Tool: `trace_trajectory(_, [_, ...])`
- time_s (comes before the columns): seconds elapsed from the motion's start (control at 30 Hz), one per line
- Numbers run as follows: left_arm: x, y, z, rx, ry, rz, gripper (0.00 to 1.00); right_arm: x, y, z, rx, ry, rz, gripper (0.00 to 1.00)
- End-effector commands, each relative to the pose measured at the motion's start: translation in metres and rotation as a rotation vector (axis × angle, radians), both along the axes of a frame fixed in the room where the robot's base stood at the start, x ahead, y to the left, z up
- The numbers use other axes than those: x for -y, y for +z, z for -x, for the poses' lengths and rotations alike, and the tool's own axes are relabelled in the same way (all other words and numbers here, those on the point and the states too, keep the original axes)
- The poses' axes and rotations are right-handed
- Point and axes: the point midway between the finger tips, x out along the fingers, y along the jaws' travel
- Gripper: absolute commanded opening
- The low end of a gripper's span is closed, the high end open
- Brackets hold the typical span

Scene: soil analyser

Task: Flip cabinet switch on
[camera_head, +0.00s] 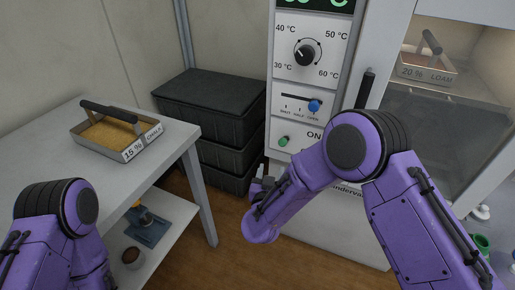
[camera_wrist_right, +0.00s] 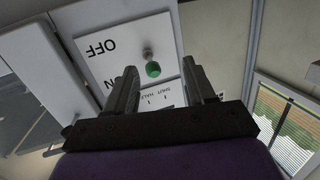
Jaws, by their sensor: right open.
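The cabinet (camera_head: 310,80) has a white front panel with a small switch (camera_head: 284,141) that has a green tip. The tip shows about level with the word ON; the word OFF is hidden by my right arm. In the right wrist view the switch (camera_wrist_right: 153,69) appears upside down, its tip leaning toward the ON side, away from OFF. My right gripper (camera_head: 262,186) is below and left of the switch in the head view. In the wrist view the open fingers of the right gripper (camera_wrist_right: 158,78) frame the switch, with nothing held. My left arm shows, but its gripper does not.
Above the switch are a blue-knobbed slider (camera_head: 314,106) and a black temperature dial (camera_head: 305,54). Black stacked crates (camera_head: 212,95) stand left of the cabinet. A table (camera_head: 50,115) holds a soil tray (camera_head: 122,155). A dark door handle (camera_head: 365,90) is at right.

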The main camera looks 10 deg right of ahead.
Motion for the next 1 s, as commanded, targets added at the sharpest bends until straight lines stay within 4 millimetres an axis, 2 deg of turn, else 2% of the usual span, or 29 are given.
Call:
trace_trajectory(0.03, [0.0, 0.002, 0.0, 0.001, 0.0, 0.001, 0.46, 0.002, 0.017, -0.007, 0.024, -0.056, 0.073, 0.54])
trace_trajectory(0.13, [0.0, 0.003, 0.0, 0.001, 0.0, 0.0, 0.46, 0.015, 0.03, -0.008, 0.012, -0.137, 0.218, 0.54])
trace_trajectory(0.27, [0.0, 0.003, -0.001, 0.002, -0.001, 0.001, 0.46, 0.02, 0.032, -0.008, -0.02, -0.15, 0.302, 0.54])
trace_trajectory(0.37, [0.0, 0.003, -0.001, 0.002, -0.001, 0.001, 0.46, 0.025, 0.03, -0.021, -0.025, -0.148, 0.306, 0.54])
trace_trajectory(0.6, [0.0, 0.002, -0.001, 0.001, 0.0, 0.0, 0.46, 0.051, 0.03, -0.068, -0.024, -0.148, 0.305, 0.54])
trace_trajectory(0.73, [0.0, 0.001, -0.001, 0.001, 0.0, 0.0, 0.46, 0.061, 0.03, -0.088, -0.023, -0.146, 0.305, 0.54])
trace_trajectory(1.0, [0.0, 0.001, -0.001, 0.001, 0.0, 0.0, 0.46, 0.067, 0.03, -0.099, -0.024, -0.142, 0.309, 0.54])
